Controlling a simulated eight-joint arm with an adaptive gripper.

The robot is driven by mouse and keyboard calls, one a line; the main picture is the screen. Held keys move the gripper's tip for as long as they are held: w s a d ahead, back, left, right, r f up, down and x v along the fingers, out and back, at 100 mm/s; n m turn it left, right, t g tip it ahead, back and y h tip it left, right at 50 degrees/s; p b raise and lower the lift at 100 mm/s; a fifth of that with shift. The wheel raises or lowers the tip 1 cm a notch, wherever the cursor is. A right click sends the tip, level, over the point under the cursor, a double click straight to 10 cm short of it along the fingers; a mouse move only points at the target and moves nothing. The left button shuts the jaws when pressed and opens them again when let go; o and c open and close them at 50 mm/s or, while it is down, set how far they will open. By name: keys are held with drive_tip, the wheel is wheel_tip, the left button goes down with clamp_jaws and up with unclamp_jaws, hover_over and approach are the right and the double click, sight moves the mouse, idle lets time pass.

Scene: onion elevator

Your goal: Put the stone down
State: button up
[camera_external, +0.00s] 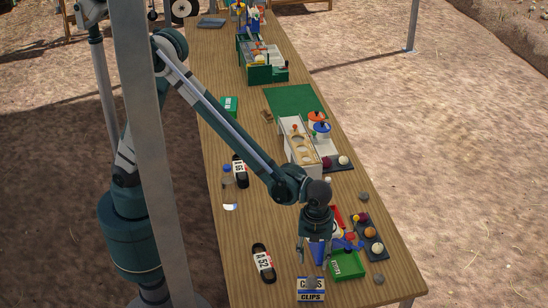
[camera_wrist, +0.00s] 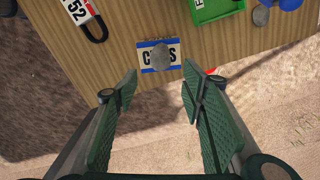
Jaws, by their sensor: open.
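A grey stone (camera_wrist: 161,56) lies on a white and blue card or box marked CLIPS (camera_wrist: 148,66), covering part of its lettering. In the external view the stone (camera_external: 312,284) shows small on the CLIPS piece (camera_external: 311,296) at the table's near edge. My gripper (camera_wrist: 160,80) is open and empty; in the wrist view the stone appears just beyond the gap between its fingertips, not between the fingers. In the external view my gripper (camera_external: 314,252) hangs over the near end of the table, and I cannot tell its exact height above the stone.
A black tag (camera_external: 263,262) lies to the left. A dark tray (camera_external: 377,250) holds round items. The wooden table (camera_external: 235,285) is bare at the near left; its edge is close.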

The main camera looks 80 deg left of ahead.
drive_tip(key=shift+a, duration=0.1)
drive_tip(key=s+a+r+n+t+h, duration=0.15)
drive_tip(key=a+r+n, duration=0.35)
drive_tip(key=a+r, duration=0.5)
drive_tip(key=s+a+r+n+t+y, duration=0.1)
drive_tip(key=s+a+r+n+t, duration=0.3)
drive_tip(key=a, duration=1)
drive_tip(key=s+a+r+n+t, duration=0.1)
drive_tip(key=s+a+r+n, duration=0.1)
drive_tip(key=s+a+n, duration=0.4)
drive_tip(key=s+a+r+n, duration=0.2)
drive_tip(key=s+a+n, duration=0.5)
drive_tip(key=a, duration=0.7)
drive_tip(key=shift+s+a+r+t, duration=0.15)
drive_tip(key=shift+s+r+t, duration=0.2)
drive_tip(key=shift+s, duration=0.5)
